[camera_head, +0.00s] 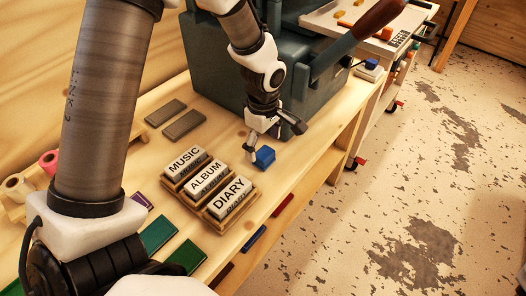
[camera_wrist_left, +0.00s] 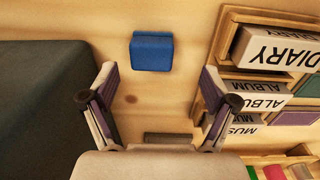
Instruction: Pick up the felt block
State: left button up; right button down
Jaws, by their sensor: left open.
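A small blue block (camera_head: 264,157), which looks like the felt block, sits on the wooden bench top near its front edge. It also shows in the left wrist view (camera_wrist_left: 152,51), at upper middle. My left gripper (camera_head: 277,141) is open and empty, pointing down close to the block. In the left wrist view the two fingers (camera_wrist_left: 159,72) are spread apart, and the block lies beyond the tips, roughly midway between their lines. The block is not touched by the fingers in that view. My right gripper is not in view.
A wooden tray (camera_head: 203,208) with stamps labelled MUSIC, ALBUM and DIARY stands beside the block. A big dark grey-green press (camera_head: 217,76) stands behind. Two grey slabs (camera_head: 184,124) lie behind the tray, and green pads (camera_head: 158,234) lie left of it.

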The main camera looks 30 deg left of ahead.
aim_at(264, 152)
pick_arm(q)
jog(key=f, duration=0.2)
jog(key=w+f, duration=0.1)
jog(key=f, duration=0.2)
jog(key=shift+w+a+f, duration=0.35)
jog(key=shift+f, duration=0.05)
jog(key=shift+s+r, duration=0.15)
jog(key=shift+s, duration=0.15)
jog(key=shift+s+d+r, duration=0.1)
jog(key=shift+d, duration=0.05)
jog(key=shift+c, duration=0.7)
jog(key=c, duration=1.1)
